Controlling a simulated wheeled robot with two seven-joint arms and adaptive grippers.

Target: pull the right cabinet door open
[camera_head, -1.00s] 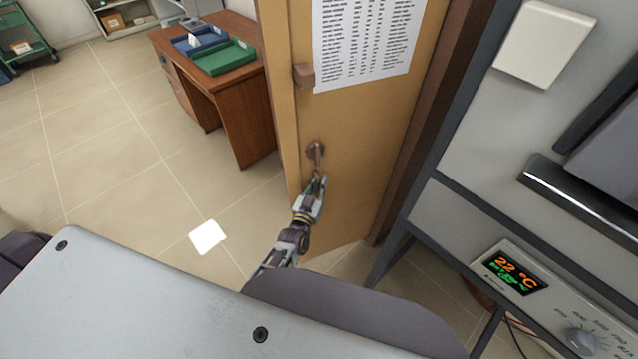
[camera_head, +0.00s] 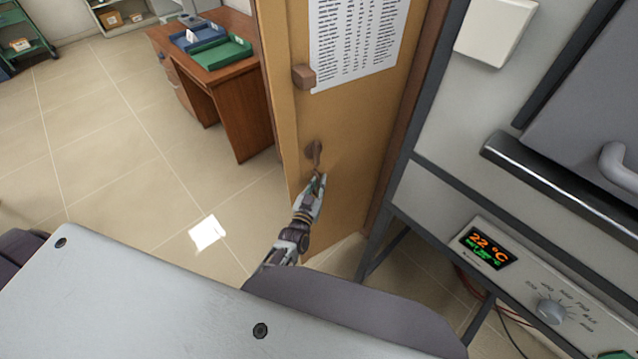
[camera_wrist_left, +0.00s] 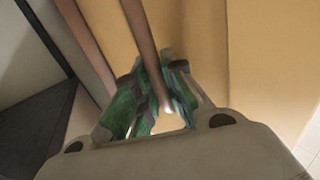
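A tan wooden door (camera_head: 345,125) with a printed list (camera_head: 352,45) stands ajar in the head view. Its brown lever handle (camera_head: 314,153) points downward near the left edge. My left gripper (camera_head: 320,180) is at the lower end of this handle. In the left wrist view, the handle bar (camera_wrist_left: 140,28) runs between the green-padded fingers (camera_wrist_left: 163,75), which look closed around it. The exact contact is partly hidden by the fingers. My right gripper is not in view. No door plainly recognisable as a cabinet's shows.
A furnace (camera_head: 590,130) on a dark metal stand (camera_head: 447,178) is close on the right, with a control panel reading 22 °C (camera_head: 487,248). A wooden desk (camera_head: 235,95) with blue and green trays stands behind on the left. The tiled floor (camera_head: 110,150) there is clear.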

